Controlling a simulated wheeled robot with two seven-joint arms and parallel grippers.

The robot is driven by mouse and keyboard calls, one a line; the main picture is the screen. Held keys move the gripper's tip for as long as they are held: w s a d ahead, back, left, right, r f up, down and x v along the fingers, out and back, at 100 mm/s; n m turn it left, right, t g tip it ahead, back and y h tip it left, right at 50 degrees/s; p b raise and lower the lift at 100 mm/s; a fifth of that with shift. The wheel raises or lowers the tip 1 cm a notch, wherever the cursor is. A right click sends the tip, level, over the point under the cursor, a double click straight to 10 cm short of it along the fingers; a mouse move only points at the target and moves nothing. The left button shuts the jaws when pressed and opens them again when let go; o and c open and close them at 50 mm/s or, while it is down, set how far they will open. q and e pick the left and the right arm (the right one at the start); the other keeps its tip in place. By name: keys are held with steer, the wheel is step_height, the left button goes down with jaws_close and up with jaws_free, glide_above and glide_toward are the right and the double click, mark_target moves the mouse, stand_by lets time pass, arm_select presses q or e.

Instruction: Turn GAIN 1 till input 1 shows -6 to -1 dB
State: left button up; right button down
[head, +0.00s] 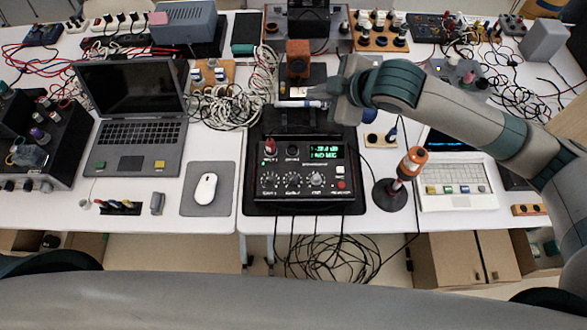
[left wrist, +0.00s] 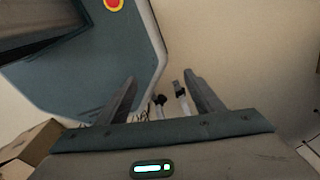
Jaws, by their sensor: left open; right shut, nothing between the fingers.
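The black audio unit (head: 248,190) stands at the front middle of the table in the head view. Its green display (head: 325,153) shows two lines of text, too small to read surely. A row of knobs runs along its front, with the leftmost knob (head: 268,180) under a red plug (head: 269,147). I cannot read the knob labels. My right gripper (head: 333,88) is shut and empty, above and behind the unit, apart from the knobs. My left gripper (left wrist: 159,76) is open and empty in the left wrist view, over the floor; it is not in the head view.
A laptop (head: 130,131) and a mouse (head: 205,188) on a pad lie left of the unit. An orange-and-white tool in a stand (head: 390,195) is close on its right. A white-and-blue rod (head: 300,104) lies behind it. Cables (head: 330,258) hang below the table's front edge.

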stand_by(0.8)
arm_select(q)
steer(key=shift+a, duration=0.1)
steer(key=c, duration=0.6)
